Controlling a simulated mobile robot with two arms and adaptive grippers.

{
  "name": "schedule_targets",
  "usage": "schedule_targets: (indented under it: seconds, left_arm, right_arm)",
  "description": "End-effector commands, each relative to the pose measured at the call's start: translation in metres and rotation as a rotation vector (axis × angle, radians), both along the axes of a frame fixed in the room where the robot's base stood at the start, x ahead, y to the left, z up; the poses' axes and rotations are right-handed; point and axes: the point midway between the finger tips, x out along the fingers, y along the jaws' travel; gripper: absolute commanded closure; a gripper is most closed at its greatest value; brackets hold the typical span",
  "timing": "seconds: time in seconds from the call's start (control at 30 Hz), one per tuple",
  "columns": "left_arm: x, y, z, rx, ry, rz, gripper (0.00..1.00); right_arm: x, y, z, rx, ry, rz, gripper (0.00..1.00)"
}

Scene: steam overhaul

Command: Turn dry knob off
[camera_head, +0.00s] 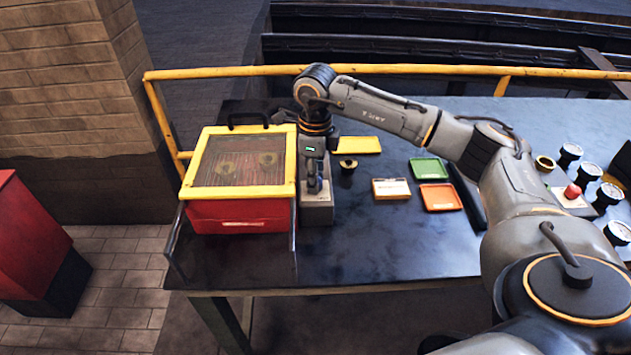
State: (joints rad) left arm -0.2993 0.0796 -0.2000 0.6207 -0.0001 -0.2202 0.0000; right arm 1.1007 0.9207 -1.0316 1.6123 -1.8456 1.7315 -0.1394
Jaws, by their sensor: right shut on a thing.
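A red box (240,218) with a yellow-framed glass lid stands at the left of the dark table. A narrow grey control box (317,213) stands against its right side. My right gripper (317,188) points down at the top of this control box, beside the lid's right edge. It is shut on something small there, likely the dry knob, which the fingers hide. I cannot tell which way the knob is turned. My left gripper is not in view.
Green (429,168) and orange (440,197) trays, a cream box (391,188) and a yellow tray (358,145) lie right of the control box. A red button (572,191) and several gauges stand at the right. A yellow rail (400,69) runs behind. The table's front middle is clear.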

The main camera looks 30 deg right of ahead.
Motion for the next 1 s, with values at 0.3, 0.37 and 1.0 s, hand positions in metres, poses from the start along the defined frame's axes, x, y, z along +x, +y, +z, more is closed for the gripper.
schedule_targets:
  seconds: [0.3, 0.37, 1.0]
  left_arm:
    - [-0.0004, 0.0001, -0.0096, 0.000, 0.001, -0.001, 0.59]
    - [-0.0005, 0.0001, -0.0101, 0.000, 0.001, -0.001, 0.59]
    - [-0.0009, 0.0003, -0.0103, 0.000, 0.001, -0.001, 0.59]
  right_arm:
    - [0.0004, 0.0001, -0.0002, 0.001, -0.002, 0.123, 1.00]
    - [0.0004, 0.0001, 0.0001, 0.001, -0.002, 0.134, 1.00]
    - [0.0004, 0.0000, 0.0007, 0.000, -0.001, 0.147, 0.59]
